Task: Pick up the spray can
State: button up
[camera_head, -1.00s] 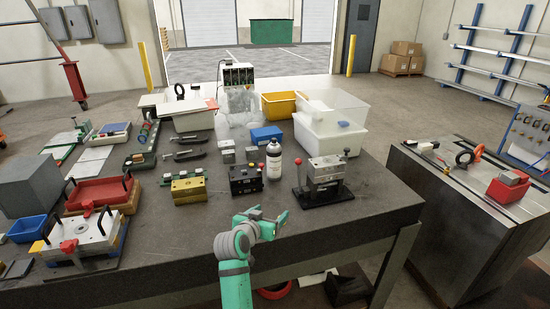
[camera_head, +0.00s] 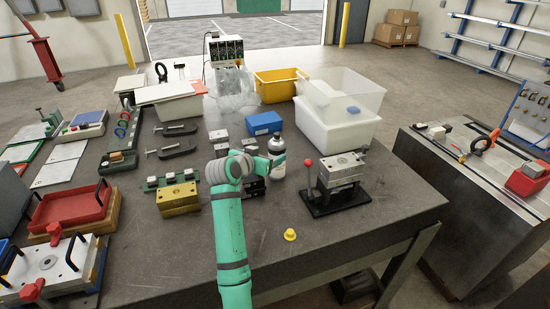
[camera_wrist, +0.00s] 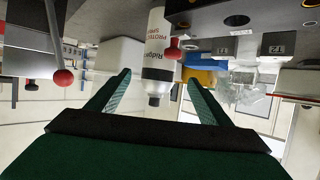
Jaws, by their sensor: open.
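The spray can (camera_head: 280,168) is white with a dark top and stands upright on the dark workbench (camera_head: 330,255), partly hidden by my gripper. My gripper (camera_head: 268,160) is green and reaches up to the can's near left side. The wrist view appears upside down. In it the can (camera_wrist: 157,50), with red and dark lettering and a dark cap, shows between the two spread fingers (camera_wrist: 158,77). The fingers are open and nothing is held. I cannot tell whether they touch the can.
A black clamp fixture with a red-knobbed lever (camera_head: 338,180) stands close to the can's right. A blue box (camera_head: 264,123) and small metal blocks lie behind and left. A brass block (camera_head: 178,198) is further left. A small yellow piece (camera_head: 290,235) lies in clear space in front.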

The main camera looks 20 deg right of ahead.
aim_at(272, 152)
jog(key=x, duration=0.3)
jog(key=shift+w+a, duration=0.1)
jog(key=shift+w, duration=0.05)
jog(key=shift+f+x, duration=0.2)
jog(key=shift+x, duration=2.1)
jog(key=shift+d+f, duration=0.15)
jog(key=shift+d, duration=0.15)
jog(key=c, duration=1.3)
jog(key=shift+c, duration=0.5)
